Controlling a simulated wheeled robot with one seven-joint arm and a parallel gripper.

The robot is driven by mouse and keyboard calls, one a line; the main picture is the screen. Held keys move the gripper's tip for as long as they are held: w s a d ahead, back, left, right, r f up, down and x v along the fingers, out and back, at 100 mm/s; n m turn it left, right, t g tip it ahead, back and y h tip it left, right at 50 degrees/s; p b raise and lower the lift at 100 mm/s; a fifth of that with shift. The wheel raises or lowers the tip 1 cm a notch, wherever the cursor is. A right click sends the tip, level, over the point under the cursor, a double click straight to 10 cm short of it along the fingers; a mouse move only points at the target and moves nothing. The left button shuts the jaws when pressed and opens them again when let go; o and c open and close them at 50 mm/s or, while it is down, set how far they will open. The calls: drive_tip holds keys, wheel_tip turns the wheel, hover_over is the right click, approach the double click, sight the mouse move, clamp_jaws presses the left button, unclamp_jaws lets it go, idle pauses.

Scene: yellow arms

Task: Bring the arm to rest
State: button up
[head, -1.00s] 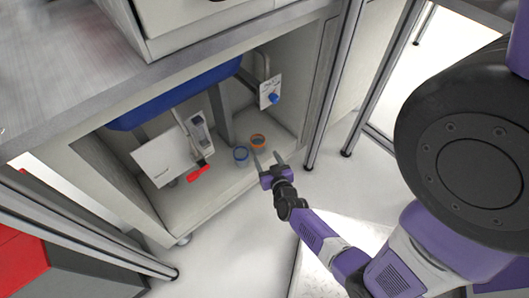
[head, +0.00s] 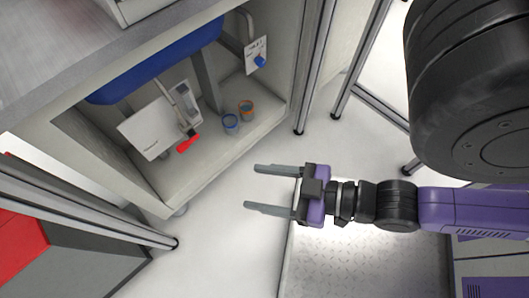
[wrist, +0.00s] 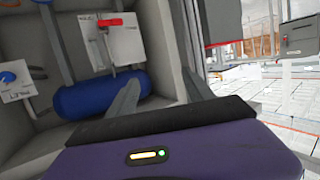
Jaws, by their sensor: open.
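My gripper (head: 262,189) is open and empty, with its two grey fingers pointing left in the head view. It is in front of the open cabinet (head: 190,184), apart from it, over the pale floor. My purple and black arm stretches to the right edge. In the wrist view my gripper's fingers (wrist: 160,98) stand apart with nothing between them.
Inside the cabinet are a blue cylinder (head: 160,62), a white panel with a red handle (head: 188,142), a blue-knobbed plate (head: 257,56), a blue ring-like cup (head: 230,123) and an orange one (head: 246,109). Metal posts (head: 316,65) stand beside it. A red box (head: 18,238) is lower left.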

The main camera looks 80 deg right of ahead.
drive_tip(key=shift+s+a+r+y, duration=0.1)
drive_tip(key=shift+a+r+y, duration=0.1)
drive_tip(key=shift+r, duration=0.4)
drive_tip(key=shift+s+a+r+y, duration=0.1)
drive_tip(key=shift+a+r, duration=0.1)
drive_tip(key=shift+r, duration=0.35)
drive_tip(key=shift+r, duration=0.1)
wheel_tip(320, 180, up, 25)
drive_tip(key=p, duration=2.5)
